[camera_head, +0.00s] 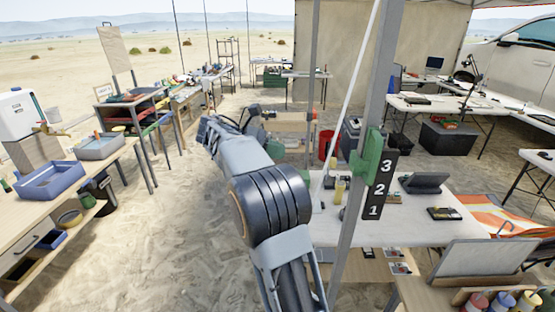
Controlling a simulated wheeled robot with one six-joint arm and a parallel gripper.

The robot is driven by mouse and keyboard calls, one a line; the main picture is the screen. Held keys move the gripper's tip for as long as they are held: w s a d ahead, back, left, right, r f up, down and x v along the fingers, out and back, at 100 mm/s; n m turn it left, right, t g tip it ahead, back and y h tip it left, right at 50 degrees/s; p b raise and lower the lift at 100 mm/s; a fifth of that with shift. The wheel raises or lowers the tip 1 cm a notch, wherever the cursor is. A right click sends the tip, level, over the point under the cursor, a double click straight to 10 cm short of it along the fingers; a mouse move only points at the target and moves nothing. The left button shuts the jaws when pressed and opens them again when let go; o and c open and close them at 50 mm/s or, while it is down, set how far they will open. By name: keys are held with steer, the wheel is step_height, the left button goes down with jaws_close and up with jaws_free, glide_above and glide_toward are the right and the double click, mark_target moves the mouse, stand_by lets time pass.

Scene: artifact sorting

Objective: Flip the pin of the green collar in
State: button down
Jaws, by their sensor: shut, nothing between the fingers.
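The green collar (374,150) is around the grey tent pole (364,110), right of centre. A green piece sticks out from its lower left side; I cannot make out the pin's position. A dark plate (380,186) numbered 3, 2, 1 hangs beside the collar on its right. My arm rises from the bottom centre and bends away to the upper left. My gripper (254,116), at the far end of the arm, is small and dark against the clutter behind; it is shut and empty. It is well left of the collar and not touching it.
A white table (430,222) with small items stands behind the pole. A grey panel (482,258) and several bottles are at the lower right. A wooden bench with a blue tray (52,180) is at left. Open sand (150,235) lies between bench and arm.

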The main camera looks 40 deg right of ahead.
mark_target(330, 162)
steer(key=x, duration=0.8)
steer(key=r+p+x, duration=0.1)
steer(key=x, duration=0.3)
steer(key=shift+s, duration=0.1)
steer(key=shift+s+d+r+p, duration=0.2)
steer(key=shift+s+d+p, duration=0.5)
steer(key=shift+d+p, duration=0.2)
steer(key=shift+a+f, duration=0.1)
steer(key=shift+f, duration=0.05)
steer(key=shift+w+a, duration=0.1)
steer(key=shift+w, duration=0.05)
